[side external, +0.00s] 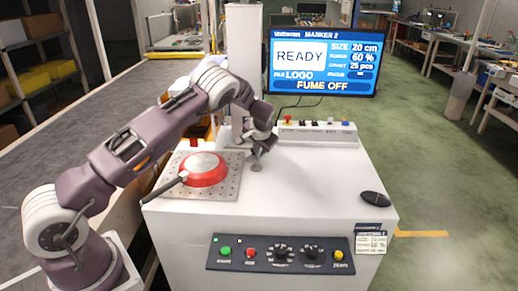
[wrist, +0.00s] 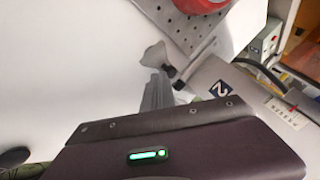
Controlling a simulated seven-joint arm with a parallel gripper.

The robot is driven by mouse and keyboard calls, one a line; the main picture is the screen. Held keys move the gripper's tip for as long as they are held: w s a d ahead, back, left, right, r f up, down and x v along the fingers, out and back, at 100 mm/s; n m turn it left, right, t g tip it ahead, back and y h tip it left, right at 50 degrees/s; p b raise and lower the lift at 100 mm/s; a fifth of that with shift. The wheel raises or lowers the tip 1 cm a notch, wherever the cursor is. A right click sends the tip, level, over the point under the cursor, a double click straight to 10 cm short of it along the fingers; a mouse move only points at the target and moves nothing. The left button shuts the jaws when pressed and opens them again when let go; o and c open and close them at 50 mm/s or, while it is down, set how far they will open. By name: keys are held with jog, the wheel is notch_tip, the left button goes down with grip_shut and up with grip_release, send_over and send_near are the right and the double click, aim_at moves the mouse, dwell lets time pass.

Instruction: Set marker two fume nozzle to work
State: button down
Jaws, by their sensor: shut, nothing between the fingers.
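The marker two screen (side external: 325,62) reads MARKER 2, READY and FUME OFF. A small grey flared piece, which looks like the fume nozzle (side external: 257,164), is low beside the perforated plate; it also shows in the wrist view (wrist: 155,54), joined to a short arm on its right. My gripper (side external: 258,146) is shut and empty, right at the nozzle. In the wrist view its fingertips (wrist: 160,80) are just below the nozzle; I cannot tell whether they touch it. A red pan (side external: 204,170) lies upside down on the perforated plate (side external: 215,192).
The white column (side external: 244,60) stands behind the plate. A box with coloured buttons (side external: 318,132) is at the back of the white cabinet. A front panel (side external: 280,254) carries buttons and knobs. A black mouse (side external: 375,198) lies at right. The cabinet top between is clear.

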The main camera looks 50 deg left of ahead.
jog(key=shift+s+a+m, duration=0.15)
jog(key=shift+s+m, duration=0.1)
jog(key=shift+m, duration=0.15)
jog(key=shift+s+a+m+t+h, duration=0.4)
jog(key=shift+m+t+h, duration=0.1)
jog(key=shift+m, duration=0.2)
jog(key=shift+a, duration=0.1)
jog(key=shift+s+a, duration=0.35)
jog(key=shift+a, duration=0.3)
jog(key=shift+s+a, duration=0.35)
jog(key=shift+a, duration=1.7)
